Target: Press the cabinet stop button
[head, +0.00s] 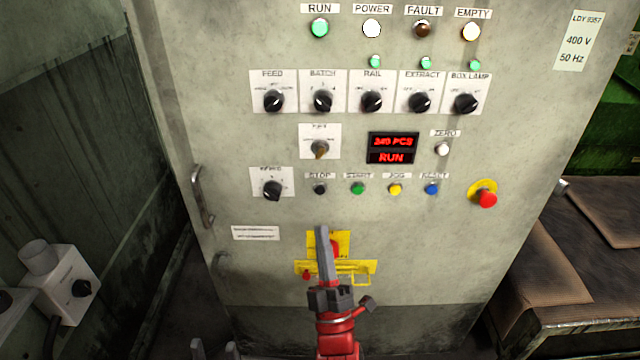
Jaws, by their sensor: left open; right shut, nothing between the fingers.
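The grey cabinet (400,225) fills the middle of the head view. Its black stop button (320,188) sits under the STOP label, at the left end of a row with green, yellow and blue buttons. My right gripper (322,232) is shut and empty, pointing up, with its tips below the stop button in the picture. I cannot tell how far they are from the panel. It partly hides a yellow plate with a red part (340,246). Only the fingertips of my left gripper (215,349) show at the bottom edge, open and apart.
A red mushroom button (487,198) on yellow is at the right. The display (392,148) reads RUN, and the RUN lamp (320,28) glows green. A door handle (202,196) projects at the left. A brown padded bench (560,270) stands right; a white box (62,285) stands left.

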